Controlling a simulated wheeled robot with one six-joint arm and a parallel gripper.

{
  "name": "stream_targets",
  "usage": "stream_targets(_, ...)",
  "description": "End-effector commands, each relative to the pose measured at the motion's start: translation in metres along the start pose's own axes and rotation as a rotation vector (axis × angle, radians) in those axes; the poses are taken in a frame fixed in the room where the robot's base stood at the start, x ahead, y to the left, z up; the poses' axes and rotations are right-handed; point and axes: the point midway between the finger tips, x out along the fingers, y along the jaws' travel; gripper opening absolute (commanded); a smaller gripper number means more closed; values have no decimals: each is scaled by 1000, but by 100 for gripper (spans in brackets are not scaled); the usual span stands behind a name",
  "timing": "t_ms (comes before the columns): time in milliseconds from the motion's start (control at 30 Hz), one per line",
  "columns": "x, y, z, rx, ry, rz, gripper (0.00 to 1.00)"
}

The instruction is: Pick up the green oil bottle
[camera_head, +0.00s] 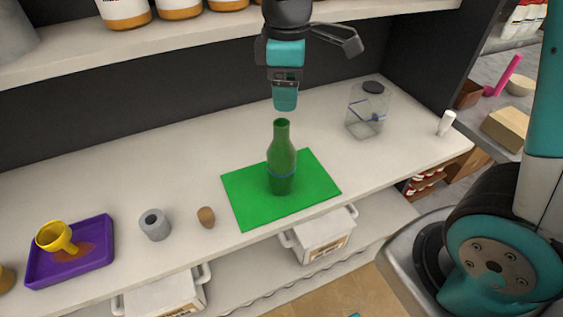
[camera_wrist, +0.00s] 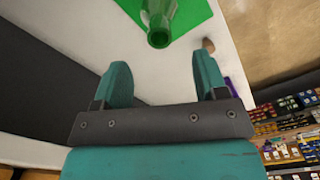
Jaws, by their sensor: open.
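The green oil bottle (camera_head: 283,160) stands upright and uncapped on a green mat (camera_head: 241,203) on the white counter. My gripper (camera_head: 285,100) hangs in the air above the bottle in the head view, pointing down and apart from it. In the wrist view my gripper (camera_wrist: 163,82) has its two teal fingers spread with nothing between them. The bottle (camera_wrist: 158,25) shows there beyond the fingertips, its mouth facing the camera, at a place between the two fingers. The bottle's lower part is out of frame in the wrist view.
A brown cork (camera_head: 206,217), a grey cylinder (camera_head: 154,224) and a purple tray (camera_head: 104,252) with a yellow funnel (camera_head: 56,237) are left of the mat. A clear jar (camera_head: 367,112) and a small white cylinder (camera_head: 446,123) stand right. A shelf (camera_head: 190,37) runs behind my gripper.

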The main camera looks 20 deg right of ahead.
Motion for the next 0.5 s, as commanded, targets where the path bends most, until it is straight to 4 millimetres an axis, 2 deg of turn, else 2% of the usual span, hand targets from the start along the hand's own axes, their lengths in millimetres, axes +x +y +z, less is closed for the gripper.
stream_targets(133, 25, -1, 0, 0, -2, -3, 66)
stream_targets(367, 42, 0, -1, 0, -1, -2, 66)
stream_targets(500, 58, 1, -6, 0, -4, -5, 66)
